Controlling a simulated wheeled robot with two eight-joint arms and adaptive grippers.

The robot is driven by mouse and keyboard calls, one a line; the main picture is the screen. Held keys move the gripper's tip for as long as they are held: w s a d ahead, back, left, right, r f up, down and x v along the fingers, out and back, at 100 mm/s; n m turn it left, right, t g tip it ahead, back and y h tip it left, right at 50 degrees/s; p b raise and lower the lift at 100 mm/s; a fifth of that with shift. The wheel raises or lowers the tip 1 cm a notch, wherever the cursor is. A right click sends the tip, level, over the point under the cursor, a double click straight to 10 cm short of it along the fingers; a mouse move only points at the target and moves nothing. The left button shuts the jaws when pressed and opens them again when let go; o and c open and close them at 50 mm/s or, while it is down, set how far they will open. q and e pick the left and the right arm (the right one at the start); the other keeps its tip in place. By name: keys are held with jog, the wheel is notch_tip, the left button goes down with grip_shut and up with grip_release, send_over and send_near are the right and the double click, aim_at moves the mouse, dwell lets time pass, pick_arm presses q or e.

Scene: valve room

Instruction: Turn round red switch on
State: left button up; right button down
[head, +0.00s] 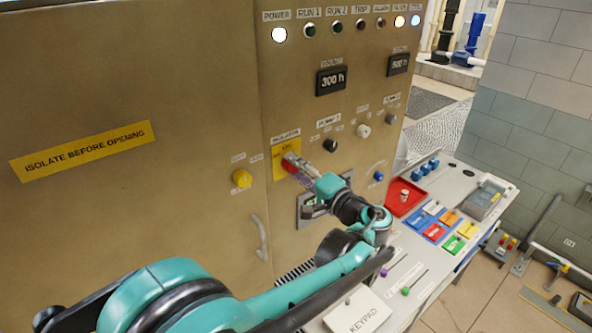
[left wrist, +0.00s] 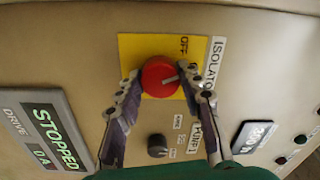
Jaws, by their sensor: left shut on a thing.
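The round red switch (left wrist: 157,78) sits on a yellow plate (left wrist: 128,46) on the tan cabinet front. The plate carries the word OFF, and a label reading ISOLATOR is beside it. A pale pointer line on the switch points toward the right in the left wrist view, not straight at OFF. My left gripper (left wrist: 162,76) is shut on the switch, with one finger on each side of it. In the head view the switch (head: 288,166) is partly hidden by my left gripper (head: 293,162). My right gripper is not in view.
A yellow knob (head: 242,178) is left of the switch, and a black PUMP 1 knob (left wrist: 157,146) is close by. A grey handle (head: 260,237) stands out from the cabinet below. A sloping desk (head: 430,268) with colored buttons and a red tray (head: 405,208) is at right.

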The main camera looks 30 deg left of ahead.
pick_arm(q)
jog(key=shift+m+b, duration=0.35)
jog(key=shift+m, duration=1.95)
jog(key=o, duration=1.2)
jog(key=shift+c, duration=0.2)
jog(key=v, duration=1.2)
jog(key=shift+f, duration=0.1)
